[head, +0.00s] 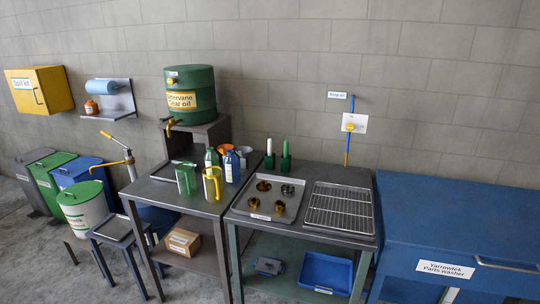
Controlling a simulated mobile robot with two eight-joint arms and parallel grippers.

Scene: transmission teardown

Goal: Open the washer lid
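The blue parts washer (445,210) stands at the right edge of the head view. Neither of my grippers shows in this view.
Left of the washer, a table bears a wire rack (340,208) and a metal tray (290,207) with several parts. A blue bin (325,272) sits on its lower shelf. Another table (158,190) holds jugs, bottles and a green drum (190,95). The washer's top is clear.

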